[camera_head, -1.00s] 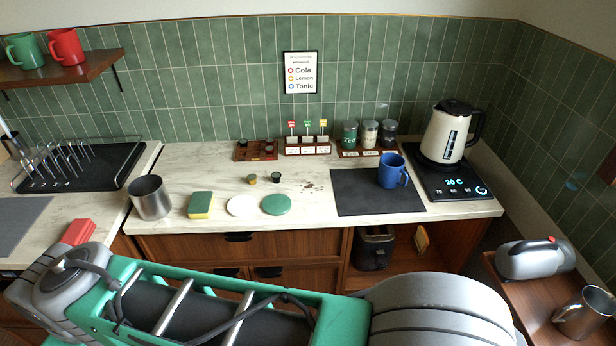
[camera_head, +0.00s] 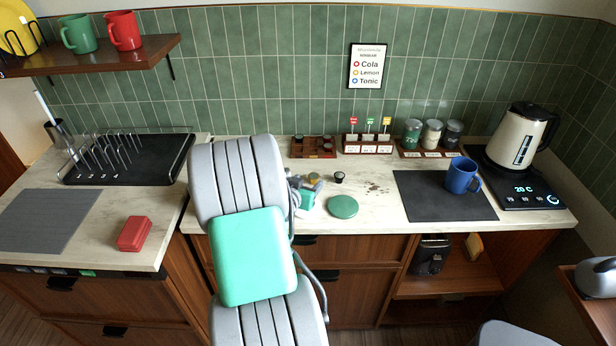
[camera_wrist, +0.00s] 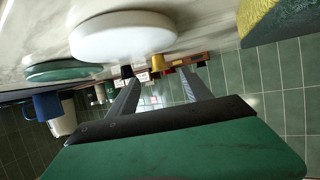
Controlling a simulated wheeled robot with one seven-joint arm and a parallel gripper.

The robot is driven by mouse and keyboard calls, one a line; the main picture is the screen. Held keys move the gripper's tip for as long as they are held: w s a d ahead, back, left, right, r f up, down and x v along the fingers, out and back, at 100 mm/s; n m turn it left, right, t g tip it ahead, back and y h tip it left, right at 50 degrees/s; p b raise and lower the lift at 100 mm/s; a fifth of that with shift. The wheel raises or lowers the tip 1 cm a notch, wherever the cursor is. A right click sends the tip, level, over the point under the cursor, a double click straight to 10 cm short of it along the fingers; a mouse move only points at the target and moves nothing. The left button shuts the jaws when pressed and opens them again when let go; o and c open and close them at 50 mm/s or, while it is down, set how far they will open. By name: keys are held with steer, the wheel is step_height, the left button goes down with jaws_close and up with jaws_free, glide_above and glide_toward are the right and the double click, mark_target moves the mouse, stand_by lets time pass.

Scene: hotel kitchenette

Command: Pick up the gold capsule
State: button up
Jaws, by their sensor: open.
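The gold capsule (camera_wrist: 158,61) stands on the counter in the wrist view, ahead of my gripper and between the lines of its two fingers. In the head view the gold capsule (camera_head: 314,177) shows small, just behind my gripper (camera_head: 305,188). My gripper (camera_wrist: 160,80) is open, with nothing between its fingers. The capsule looks a little beyond the fingertips, not touching them. A black capsule (camera_wrist: 127,71) stands beside the gold one in the wrist view; it also shows right of it in the head view (camera_head: 339,177).
A white disc (camera_wrist: 120,35), a green disc (camera_head: 343,207) and a yellow-green sponge (camera_wrist: 268,22) lie close by. Racks stand behind, and a blue mug (camera_head: 461,177) is on a dark mat (camera_head: 425,205) to the right.

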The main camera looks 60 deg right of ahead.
mark_target(314, 177)
steer(key=p+x, duration=0.2)
steer(key=x, duration=0.3)
steer(key=shift+d, duration=0.3)
jaws_close()
